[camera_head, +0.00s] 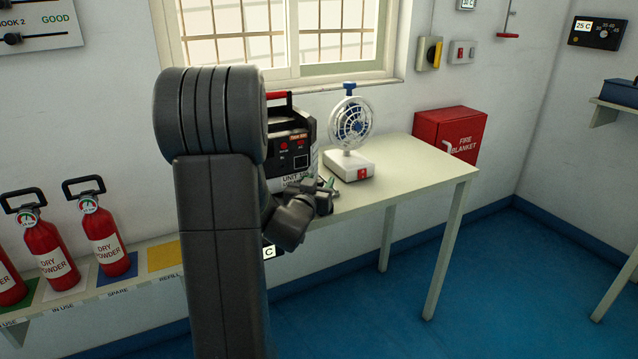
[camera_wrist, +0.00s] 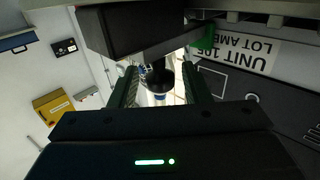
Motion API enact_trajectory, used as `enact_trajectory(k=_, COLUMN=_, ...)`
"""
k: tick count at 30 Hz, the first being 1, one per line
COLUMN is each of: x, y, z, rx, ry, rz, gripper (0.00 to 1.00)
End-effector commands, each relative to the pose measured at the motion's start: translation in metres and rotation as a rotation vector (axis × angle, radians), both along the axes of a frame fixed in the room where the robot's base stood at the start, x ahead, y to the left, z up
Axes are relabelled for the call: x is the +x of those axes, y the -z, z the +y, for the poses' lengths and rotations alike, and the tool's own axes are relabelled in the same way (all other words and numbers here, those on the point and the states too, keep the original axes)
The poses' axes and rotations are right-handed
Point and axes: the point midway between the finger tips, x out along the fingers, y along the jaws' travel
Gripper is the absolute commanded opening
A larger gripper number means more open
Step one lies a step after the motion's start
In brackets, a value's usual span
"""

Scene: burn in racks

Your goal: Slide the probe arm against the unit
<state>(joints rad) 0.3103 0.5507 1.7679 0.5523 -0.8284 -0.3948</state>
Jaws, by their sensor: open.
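The unit (camera_head: 296,150) is a dark box with a red top handle and a white "UNIT" label, standing on the table; my arm hides its left part. In the wrist view its dark face and label (camera_wrist: 235,50) appear upside down at the right. A dark bar with a block (camera_wrist: 135,30) crosses the top of the wrist view; it looks like the probe arm. A dark round knob (camera_wrist: 159,80) shows between my fingers. My gripper (camera_head: 327,186) is at the unit's lower front, and its open fingers (camera_wrist: 160,72) stand either side of the knob. Contact is unclear.
A white fan (camera_head: 350,130) stands on the table (camera_head: 420,172) just right of the unit. A red fire blanket box (camera_head: 450,133) is on the wall behind. Several extinguishers (camera_head: 105,235) stand on the left shelf. The table's right part is clear.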

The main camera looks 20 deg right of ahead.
Motion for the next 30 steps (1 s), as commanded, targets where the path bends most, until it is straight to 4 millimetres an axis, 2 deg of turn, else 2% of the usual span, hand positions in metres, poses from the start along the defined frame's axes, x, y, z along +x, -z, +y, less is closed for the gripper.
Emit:
enact_trajectory(k=5, x=-0.018, y=-0.001, z=0.016, rx=-0.001, ry=-0.002, rz=0.001, gripper=0.43)
enact_trajectory(k=12, x=-0.060, y=0.000, z=0.053, rx=0.001, ry=-0.003, rz=0.001, gripper=0.43)
enact_trajectory(k=18, x=-0.088, y=-0.001, z=0.077, rx=-0.001, ry=-0.003, rz=-0.001, gripper=0.43)
enact_trajectory(k=24, x=-0.102, y=0.000, z=0.087, rx=-0.001, ry=-0.001, rz=0.000, gripper=0.43)
enact_trajectory(k=30, x=-0.103, y=0.000, z=0.088, rx=-0.001, ry=0.001, rz=-0.001, gripper=0.43)
